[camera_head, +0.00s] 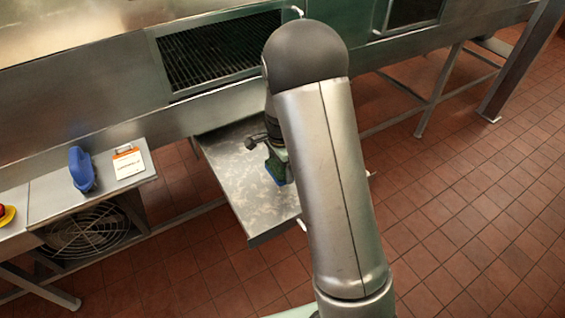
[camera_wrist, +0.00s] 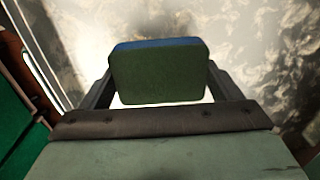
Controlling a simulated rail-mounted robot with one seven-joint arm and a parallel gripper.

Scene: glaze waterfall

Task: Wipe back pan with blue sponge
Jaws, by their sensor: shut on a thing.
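The sponge (camera_wrist: 158,75) has a dark green face and a blue edge in the wrist view. My gripper (camera_wrist: 158,85) is shut on it, with one dark finger at each side. In the head view a small blue and green bit of the sponge (camera_head: 277,170) shows beside my arm, low over or on the pan. The pan (camera_head: 250,205) is a flat metal surface with pale, blotchy marks below the grill. My arm hides its right part. I cannot tell whether the sponge touches the pan.
A grill (camera_head: 215,55) with dark bars is set in the steel machine behind the pan. A blue object (camera_head: 82,168) and a white and orange card (camera_head: 128,163) are on the left steel counter (camera_head: 60,196). Red floor tiles (camera_head: 460,200) lie open at the right.

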